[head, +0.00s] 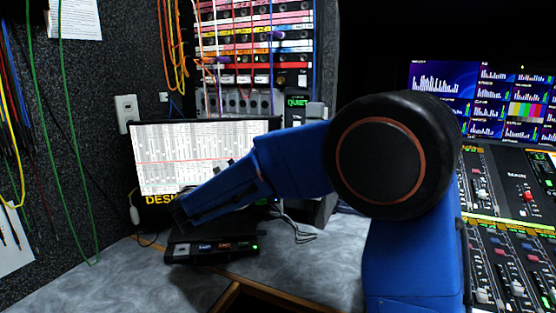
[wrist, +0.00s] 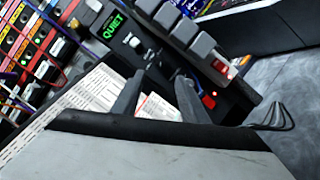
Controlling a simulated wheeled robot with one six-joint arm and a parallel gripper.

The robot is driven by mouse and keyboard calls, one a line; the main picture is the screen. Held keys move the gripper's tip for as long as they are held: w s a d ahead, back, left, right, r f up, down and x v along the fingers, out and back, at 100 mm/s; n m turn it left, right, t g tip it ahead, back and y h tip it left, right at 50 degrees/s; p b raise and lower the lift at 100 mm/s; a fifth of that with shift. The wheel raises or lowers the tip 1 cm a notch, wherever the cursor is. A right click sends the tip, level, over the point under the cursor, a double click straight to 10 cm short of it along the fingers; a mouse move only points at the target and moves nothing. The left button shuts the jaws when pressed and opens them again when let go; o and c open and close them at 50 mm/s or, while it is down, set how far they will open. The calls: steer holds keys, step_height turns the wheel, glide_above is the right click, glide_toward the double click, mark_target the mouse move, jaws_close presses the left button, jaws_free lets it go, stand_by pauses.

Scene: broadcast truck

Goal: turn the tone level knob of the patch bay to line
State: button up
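The patch bay (head: 254,40) stands at the back centre in the head view, with coloured label strips, round sockets and hanging cords. Its edge also shows at the upper left of the wrist view (wrist: 38,42). I cannot make out which control is the tone level knob or its setting. My gripper (head: 181,211) is low in front of the screen, apart from the patch bay. In the wrist view its two fingers (wrist: 158,97) stand apart with nothing held between them. A black panel with a green QUIET display (wrist: 112,27) lies beyond the fingers.
A lit screen (head: 205,140) stands behind my gripper. A black box with buttons (head: 212,249) sits on the grey desk (head: 130,285) below it. A mixing console (head: 510,220) is at right. Loose cords (head: 75,150) hang at left.

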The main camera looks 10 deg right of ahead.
steer(key=v, duration=0.6)
steer(key=shift+s+a, duration=0.15)
steer(key=shift+a, duration=0.05)
steer(key=shift+a+f, duration=0.1)
